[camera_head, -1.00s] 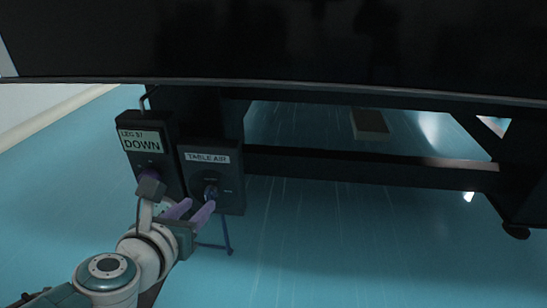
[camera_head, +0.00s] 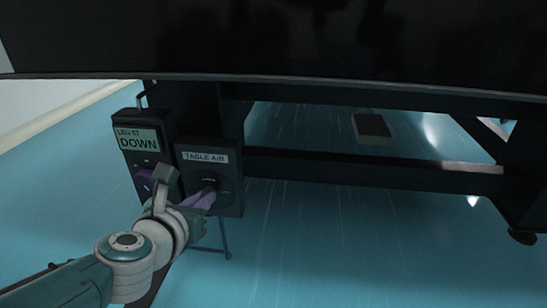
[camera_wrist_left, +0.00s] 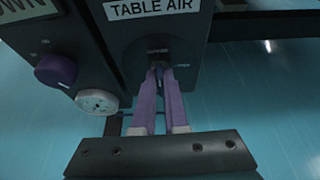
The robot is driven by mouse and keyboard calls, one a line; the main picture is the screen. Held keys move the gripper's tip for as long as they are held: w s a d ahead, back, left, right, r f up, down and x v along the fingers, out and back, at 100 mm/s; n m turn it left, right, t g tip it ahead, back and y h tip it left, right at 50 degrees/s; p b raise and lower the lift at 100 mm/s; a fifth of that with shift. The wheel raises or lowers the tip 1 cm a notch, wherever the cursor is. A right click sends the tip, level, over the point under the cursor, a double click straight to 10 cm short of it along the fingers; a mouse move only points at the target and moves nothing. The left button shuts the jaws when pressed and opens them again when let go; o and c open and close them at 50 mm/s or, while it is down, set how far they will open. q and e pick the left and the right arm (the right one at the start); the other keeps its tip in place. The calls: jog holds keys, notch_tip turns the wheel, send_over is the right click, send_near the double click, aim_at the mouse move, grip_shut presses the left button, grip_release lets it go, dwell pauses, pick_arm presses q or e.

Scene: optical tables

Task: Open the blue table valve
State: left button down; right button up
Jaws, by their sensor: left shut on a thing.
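The black TABLE AIR box (camera_head: 228,170) hangs under the dark table, with its label in the upper part; it also shows in the left wrist view (camera_wrist_left: 190,50). The valve handle on its face is mostly hidden behind my fingers. My left gripper (camera_head: 210,191) is at the box's face. In the left wrist view my left gripper's two purple fingers (camera_wrist_left: 159,70) are close together at the valve, shut on its handle. The handle's exact turn cannot be made out. My right gripper is not in view.
A LEG box (camera_head: 140,140) reading DOWN stands just left, with a purple knob (camera_wrist_left: 56,70) and a white round gauge (camera_wrist_left: 97,102). The tabletop edge (camera_head: 300,86) is above. A dark crossbar (camera_head: 350,168) runs right; open blue floor (camera_head: 340,240) lies below.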

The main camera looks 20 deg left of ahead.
pick_arm(q)
jog(key=shift+y, duration=0.3)
dwell(0.4)
jog(key=shift+w+d+f+m+t+y+b, duration=0.1)
jog(key=shift+d+f+m+t+y+b, duration=0.15)
jog(key=shift+m+y+b, duration=1.5)
jog(key=shift+s+d+f+m+t+y+b, duration=0.1)
jog(key=shift+m+t+y+b, duration=0.2)
jog(key=shift+m+y+b, duration=1.5)
jog(key=shift+w+d+f+m+t+h+b, duration=0.2)
jog(key=shift+m+b, duration=0.6)
jog(key=shift+m, duration=2.25)
jog(key=shift+s, duration=0.1)
jog(key=c, duration=1)
grip_release()
jog(key=shift+o, duration=0.2)
jog(key=shift+s, duration=0.1)
